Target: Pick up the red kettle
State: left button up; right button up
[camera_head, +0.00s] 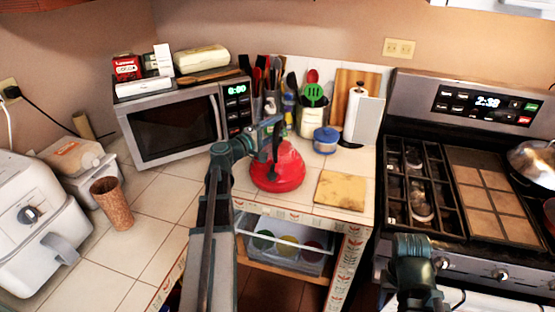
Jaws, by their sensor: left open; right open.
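The red kettle (287,170) stands upright on the tiled counter, right of the microwave, with its dark handle on top. My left gripper (270,131) is at the kettle's upper left, by the handle. It is open, and the jaws overlap the handle in the picture; I cannot tell whether they touch it or are around it. My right gripper (412,246) is low at the right, in front of the stove and away from the kettle. It is open, with its fingertips hard to make out.
The microwave (173,131) stands left of the kettle. A utensil holder (311,122), a blue container (326,140) and a paper towel roll (354,108) stand behind. A cutting board (341,190) lies to the right, then the stove (470,258). A brown cup (112,203) stands at the left.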

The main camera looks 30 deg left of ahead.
pick_arm(q)
jog(key=shift+w+d, duration=0.1)
jog(key=shift+w, duration=0.2)
grip_shut()
dwell(1.2)
